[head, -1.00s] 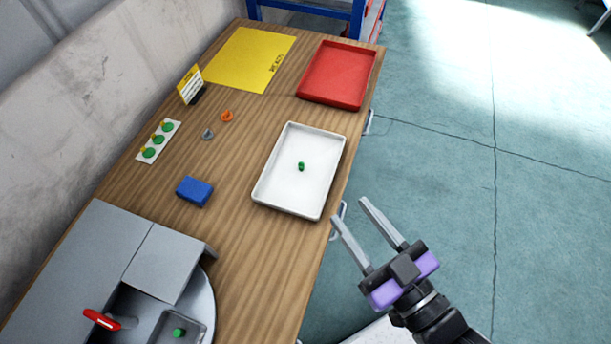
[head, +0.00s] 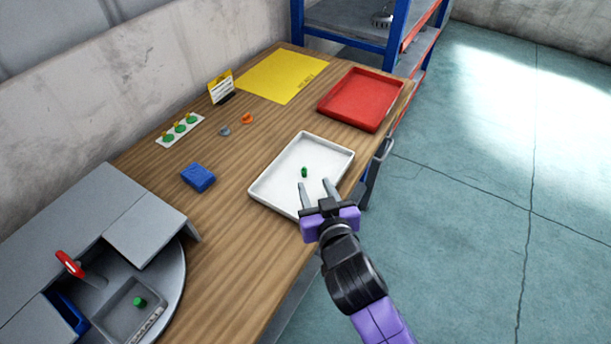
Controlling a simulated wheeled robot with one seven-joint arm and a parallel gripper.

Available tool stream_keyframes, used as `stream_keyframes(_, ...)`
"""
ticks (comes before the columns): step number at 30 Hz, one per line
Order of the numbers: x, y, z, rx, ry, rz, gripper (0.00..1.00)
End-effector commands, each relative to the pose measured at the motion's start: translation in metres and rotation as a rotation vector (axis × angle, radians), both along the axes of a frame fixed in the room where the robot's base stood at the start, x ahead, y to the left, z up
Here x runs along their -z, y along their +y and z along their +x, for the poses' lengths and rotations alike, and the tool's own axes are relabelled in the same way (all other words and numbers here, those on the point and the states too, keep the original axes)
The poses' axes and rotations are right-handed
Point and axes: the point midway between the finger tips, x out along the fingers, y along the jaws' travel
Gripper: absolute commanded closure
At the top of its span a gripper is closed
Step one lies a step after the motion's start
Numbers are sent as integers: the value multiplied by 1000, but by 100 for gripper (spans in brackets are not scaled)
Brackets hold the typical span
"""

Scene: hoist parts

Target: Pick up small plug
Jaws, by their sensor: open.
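A small green plug (head: 304,172) stands in the white tray (head: 263,192) near the table's right edge. Another small green plug (head: 139,301) is in a grey square tray (head: 112,316) on the round grey plate at lower left; the lettering on that tray's front is hard to read. My gripper (head: 315,184) is open and empty. Its two fingers point toward the plug in the white tray, over the tray's near right part. The fingertips look apart from the plug; their height above the tray is hard to tell.
A red tray (head: 361,98) and a yellow mat (head: 280,76) lie at the far end. A blue block (head: 198,177), orange ring (head: 247,118), grey ring (head: 224,131) and white strip with green pieces (head: 180,130) are left. A red-handled grey machine (head: 120,218) fills the near left.

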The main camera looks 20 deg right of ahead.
Motion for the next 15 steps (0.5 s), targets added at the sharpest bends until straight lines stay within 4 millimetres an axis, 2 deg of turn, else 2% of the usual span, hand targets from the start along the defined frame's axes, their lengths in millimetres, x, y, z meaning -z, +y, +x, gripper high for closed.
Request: stream_keyframes(15, 16, -4, 54, -1, -2, 4, 59)
